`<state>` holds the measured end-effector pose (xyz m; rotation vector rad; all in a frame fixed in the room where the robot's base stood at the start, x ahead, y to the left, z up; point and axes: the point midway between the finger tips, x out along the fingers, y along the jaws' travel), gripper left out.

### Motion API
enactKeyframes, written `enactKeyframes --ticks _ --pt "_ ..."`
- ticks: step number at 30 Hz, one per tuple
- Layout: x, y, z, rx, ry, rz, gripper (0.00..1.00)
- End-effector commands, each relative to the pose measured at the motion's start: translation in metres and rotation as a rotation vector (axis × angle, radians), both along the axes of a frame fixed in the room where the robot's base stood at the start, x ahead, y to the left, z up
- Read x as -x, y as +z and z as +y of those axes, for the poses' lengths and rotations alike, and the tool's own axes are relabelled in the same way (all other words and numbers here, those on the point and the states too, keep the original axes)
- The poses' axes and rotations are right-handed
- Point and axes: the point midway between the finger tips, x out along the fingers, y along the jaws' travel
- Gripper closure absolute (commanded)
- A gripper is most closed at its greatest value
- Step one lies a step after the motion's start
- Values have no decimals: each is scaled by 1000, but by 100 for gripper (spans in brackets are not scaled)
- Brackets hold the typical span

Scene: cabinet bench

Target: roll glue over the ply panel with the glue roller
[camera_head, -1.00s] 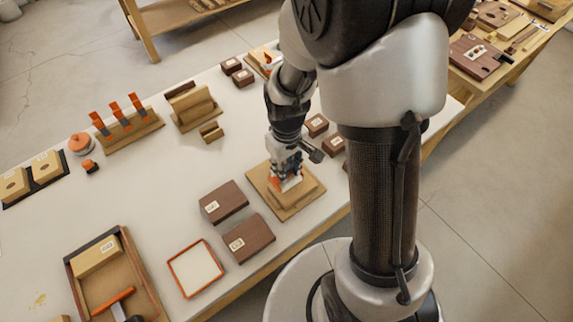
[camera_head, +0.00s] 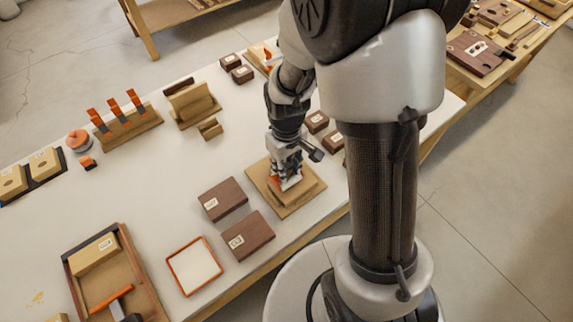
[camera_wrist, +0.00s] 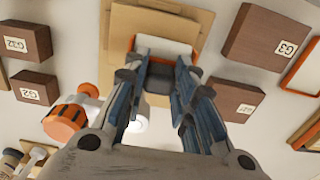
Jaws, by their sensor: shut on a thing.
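My gripper (camera_head: 287,165) points down over the ply panel (camera_head: 306,188). It is shut on the glue roller (camera_head: 291,183), whose orange and white parts show below the fingers. In the wrist view the gripper (camera_wrist: 168,85) holds the roller's grey handle, and the white roller head (camera_wrist: 163,46) lies over the tan panel (camera_wrist: 150,22). The panel sits on a wider tan board (camera_head: 287,211). The fingers partly hide the roller, and I cannot tell whether it touches the panel or whether glue is on it.
Two dark blocks (camera_head: 222,200) (camera_head: 247,235) lie just left of the panel. An orange-rimmed tray (camera_head: 194,267) is further left. Small dark blocks (camera_head: 317,122) stand behind the panel. A wooden tray (camera_head: 133,268) stands at the front left. The white bench centre is clear.

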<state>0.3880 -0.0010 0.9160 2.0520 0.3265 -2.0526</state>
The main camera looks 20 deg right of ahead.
Motion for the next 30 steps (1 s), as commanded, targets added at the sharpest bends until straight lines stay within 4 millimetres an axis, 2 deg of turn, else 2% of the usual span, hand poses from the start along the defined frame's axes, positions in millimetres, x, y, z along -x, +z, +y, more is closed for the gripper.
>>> enactKeyframes --ticks 30 --pt "0 -14 0 0 0 0 94"
